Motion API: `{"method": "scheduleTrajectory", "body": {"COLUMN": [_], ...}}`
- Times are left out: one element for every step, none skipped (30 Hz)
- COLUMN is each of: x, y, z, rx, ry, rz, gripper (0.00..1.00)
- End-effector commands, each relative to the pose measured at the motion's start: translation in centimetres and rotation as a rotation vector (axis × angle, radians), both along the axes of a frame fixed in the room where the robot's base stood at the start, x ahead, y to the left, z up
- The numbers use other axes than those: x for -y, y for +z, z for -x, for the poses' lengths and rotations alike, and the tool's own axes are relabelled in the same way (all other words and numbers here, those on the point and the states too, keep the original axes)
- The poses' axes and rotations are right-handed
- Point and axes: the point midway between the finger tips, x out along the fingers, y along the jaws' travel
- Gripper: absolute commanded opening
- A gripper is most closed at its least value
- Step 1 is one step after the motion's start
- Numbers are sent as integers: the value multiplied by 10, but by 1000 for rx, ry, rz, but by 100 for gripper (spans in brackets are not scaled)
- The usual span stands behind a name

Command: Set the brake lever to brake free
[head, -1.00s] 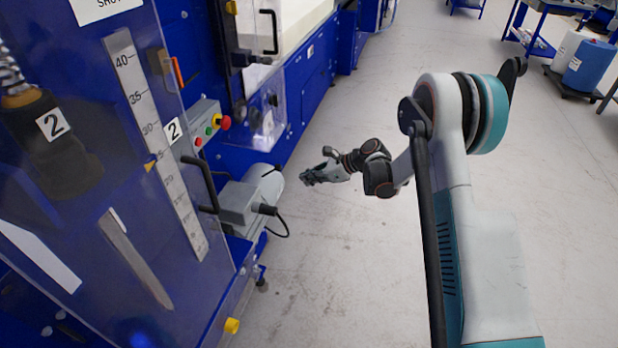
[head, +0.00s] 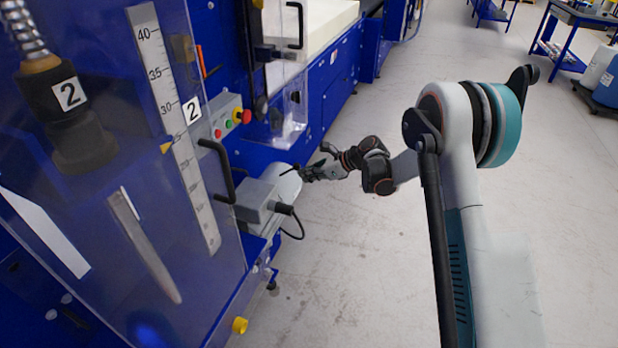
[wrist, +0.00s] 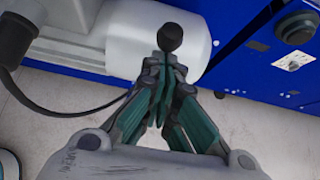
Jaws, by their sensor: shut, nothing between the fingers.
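The grey-white motor (head: 286,187) sticks out from the blue machine. A thin dark lever (head: 289,168) shows at its end, just by my fingertips. In the wrist view a round black knob (wrist: 170,38), which looks like the lever's end, stands in front of the motor's white housing (wrist: 124,36). My gripper (head: 306,174) is shut and empty at the motor's end. In the wrist view its fingertips (wrist: 165,68) are together right below the knob. I cannot tell whether they touch it. The lever's shaft is hidden behind the knob and fingers.
A black cable (head: 301,224) loops below the motor box. A control box with a red emergency button (head: 243,117) and a clear guard with a black handle (head: 219,168) are close on the left. A yellow knob (head: 239,325) sits low on the machine.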

Motion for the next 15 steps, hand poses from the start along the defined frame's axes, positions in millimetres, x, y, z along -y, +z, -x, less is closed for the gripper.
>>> {"method": "scheduleTrajectory", "body": {"x": [0,0,0,0,0,0,0,0,-1,-1,-2,-2,-2,-2,-2], "y": [0,0,0,0,0,1,1,2,3,4,5,6,6,6,6], "z": [0,0,0,0,0,0,0,0,0,0,-1,-1,-1,-1,-1], "rx": [0,0,0,0,-1,-2,-3,-6,-9,-13,-19,-25,-28,-31,-34], "ry": [0,0,0,0,0,0,1,1,2,1,1,1,1,2,1], "rz": [0,0,0,1,2,6,11,17,28,39,53,70,80,88,95], "gripper": [0,0,0,0,0,0,0,0,0,0,0,0,0,0,0]}}
